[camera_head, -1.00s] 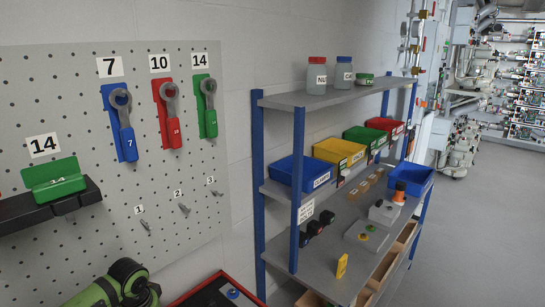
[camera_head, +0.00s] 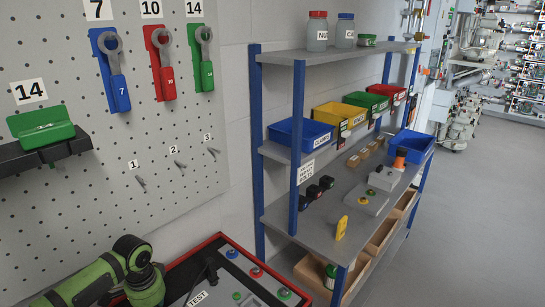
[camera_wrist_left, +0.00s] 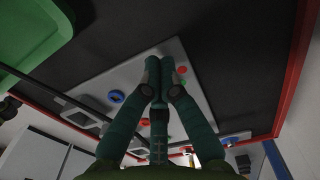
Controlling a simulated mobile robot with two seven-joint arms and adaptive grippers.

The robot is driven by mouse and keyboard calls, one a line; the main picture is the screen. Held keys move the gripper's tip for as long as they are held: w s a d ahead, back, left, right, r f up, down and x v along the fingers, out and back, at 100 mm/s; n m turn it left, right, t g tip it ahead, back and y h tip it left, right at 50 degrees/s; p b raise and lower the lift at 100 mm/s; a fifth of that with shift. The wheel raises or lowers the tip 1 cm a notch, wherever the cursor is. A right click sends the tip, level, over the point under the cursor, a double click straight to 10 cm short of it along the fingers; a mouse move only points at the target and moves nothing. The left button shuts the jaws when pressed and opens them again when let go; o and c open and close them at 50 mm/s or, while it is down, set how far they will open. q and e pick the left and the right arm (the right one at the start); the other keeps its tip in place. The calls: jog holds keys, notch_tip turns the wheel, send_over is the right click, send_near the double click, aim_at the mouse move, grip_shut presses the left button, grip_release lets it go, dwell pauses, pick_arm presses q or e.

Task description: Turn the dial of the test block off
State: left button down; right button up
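The test block is a grey panel (camera_head: 222,284) with a "TEST" label, at the bottom of the head view. My right gripper is not in view.
The panel lies in a black tray with a red rim (camera_head: 222,236). A pegboard (camera_head: 60,190) with numbered wrenches stands at the left. A shelf (camera_head: 345,170) with bins and jars stands at the right. The floor (camera_head: 475,220) beyond is clear.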

pick_arm(q)
jog(key=shift+w+d+f+p, duration=0.1)
jog(key=shift+w+d+p, duration=0.15)
jog(key=shift+d, duration=0.35)
dwell(1.2)
jog(key=shift+s+p, duration=0.1)
jog(key=shift+p, duration=0.25)
jog(key=shift+s+d+p, duration=0.4)
jog(key=shift+p, duration=1.6)
jog(key=shift+s+d+p, duration=0.15)
jog(key=shift+d+p, duration=0.05)
jog(key=shift+p, duration=0.55)
jog(key=shift+d, duration=0.1)
